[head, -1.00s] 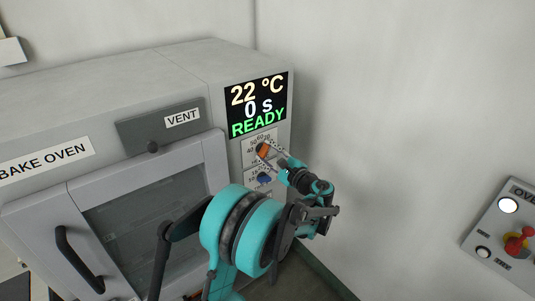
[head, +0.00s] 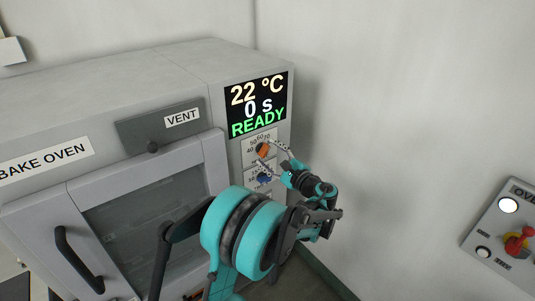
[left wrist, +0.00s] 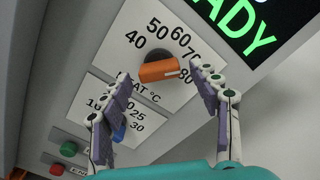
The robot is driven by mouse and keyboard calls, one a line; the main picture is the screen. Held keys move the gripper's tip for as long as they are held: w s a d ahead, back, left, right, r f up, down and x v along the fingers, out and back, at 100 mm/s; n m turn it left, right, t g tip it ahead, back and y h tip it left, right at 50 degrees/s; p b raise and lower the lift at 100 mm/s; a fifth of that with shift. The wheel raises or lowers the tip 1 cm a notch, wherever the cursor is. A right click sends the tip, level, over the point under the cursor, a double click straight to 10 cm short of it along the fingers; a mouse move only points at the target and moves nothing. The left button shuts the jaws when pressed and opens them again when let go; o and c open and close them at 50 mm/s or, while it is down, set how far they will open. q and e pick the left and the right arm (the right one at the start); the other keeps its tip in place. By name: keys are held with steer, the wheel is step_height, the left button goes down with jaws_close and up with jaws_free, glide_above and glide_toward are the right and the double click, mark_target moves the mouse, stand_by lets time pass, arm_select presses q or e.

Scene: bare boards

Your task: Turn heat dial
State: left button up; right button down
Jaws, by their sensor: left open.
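The orange heat dial (head: 263,150) sits on the oven's control panel below the display. In the left wrist view the dial (left wrist: 158,70) is a bar-shaped knob with a white mark at its right end, which points between 70 and 80 on the printed scale. My left gripper (head: 272,160) is in front of the panel. In the left wrist view its two fingers (left wrist: 165,85) are spread wide, one on each side below the dial, with nothing between their tips and apart from the knob. My right gripper is not in view.
A blue dial (left wrist: 118,132) is just below, partly behind the left finger. The display (head: 256,104) reads 22 °C, 0 s, READY. Green (left wrist: 68,149) and red (left wrist: 56,168) buttons are lower left. A switch panel (head: 507,232) is on the right wall.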

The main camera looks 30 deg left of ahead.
arm_select(q)
steer(key=v, duration=1)
steer(key=shift+s+d, duration=0.2)
steer(key=shift+d, duration=0.1)
steer(key=s+f+n+g+h, duration=0.1)
steer(key=s+f+n+h, duration=0.4)
steer(key=s+h, duration=0.6)
steer(key=s+d+f+n+h, duration=0.2)
steer(key=s+d+n, duration=0.1)
steer(key=s+d, duration=0.2)
steer(key=s+d+f+n+t+h, duration=0.1)
steer(key=s+d+f+n+h, duration=0.1)
steer(key=s, duration=0.6)
steer(key=d+n+h, duration=0.1)
steer(key=d+n, duration=0.1)
steer(key=d, duration=0.1)
steer(key=shift+s+d+f+h, duration=0.25)
steer(key=shift+d+f+h, duration=0.05)
steer(key=shift+f, duration=0.1)
